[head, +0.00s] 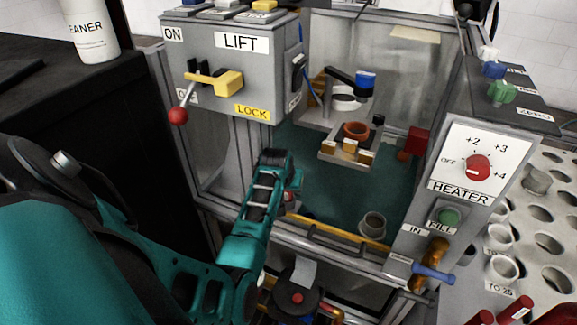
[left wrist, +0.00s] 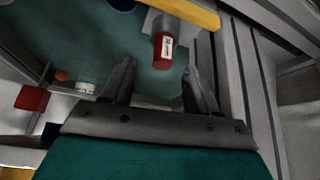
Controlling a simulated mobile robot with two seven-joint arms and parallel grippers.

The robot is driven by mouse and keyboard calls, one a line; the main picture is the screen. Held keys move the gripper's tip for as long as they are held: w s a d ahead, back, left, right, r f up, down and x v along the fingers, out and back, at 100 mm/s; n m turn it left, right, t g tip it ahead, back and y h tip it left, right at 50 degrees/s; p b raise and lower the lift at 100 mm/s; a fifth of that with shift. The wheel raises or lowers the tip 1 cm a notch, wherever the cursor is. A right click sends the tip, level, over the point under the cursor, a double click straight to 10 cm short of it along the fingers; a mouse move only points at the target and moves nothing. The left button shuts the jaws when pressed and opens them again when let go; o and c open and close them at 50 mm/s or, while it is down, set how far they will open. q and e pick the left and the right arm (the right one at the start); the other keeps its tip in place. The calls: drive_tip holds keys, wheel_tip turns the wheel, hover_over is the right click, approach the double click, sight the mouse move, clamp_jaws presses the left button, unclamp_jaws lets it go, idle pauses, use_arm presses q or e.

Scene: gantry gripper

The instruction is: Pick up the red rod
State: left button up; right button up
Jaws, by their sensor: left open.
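A short red rod (left wrist: 163,50) with a white label shows in the left wrist view, beyond the gap between my fingers and near a grey cylindrical part. My left gripper (left wrist: 160,88) is open, with one finger on each side of the picture's middle and nothing between them. In the head view my teal left wrist reaches to the front opening of the cabinet, and its fingers are mostly hidden. A small red end (head: 290,197) shows just right of the wrist; I cannot tell if it is the same rod. My right gripper is not in view.
The grey LIFT box (head: 230,70) with a red-knobbed lever stands above the wrist. A yellow bar (head: 345,232) runs along the cabinet's front edge. The heater panel (head: 478,165) is at right. More red cylinders (head: 515,309) lie by the perforated rack at lower right.

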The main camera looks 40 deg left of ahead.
sight(288, 196)
use_arm(q)
drive_tip(key=shift+a+b+x, duration=0.15)
drive_tip(key=shift+b+x, duration=0.5)
drive_tip(key=shift+x, duration=0.9)
drive_tip(key=shift+a+b+x, duration=0.15)
drive_tip(key=shift+b+x, duration=0.5)
drive_tip(key=shift+x, duration=0.9)
drive_tip(key=shift+w+r, duration=0.1)
drive_tip(key=shift+r, duration=0.1)
drive_tip(key=c, duration=1)
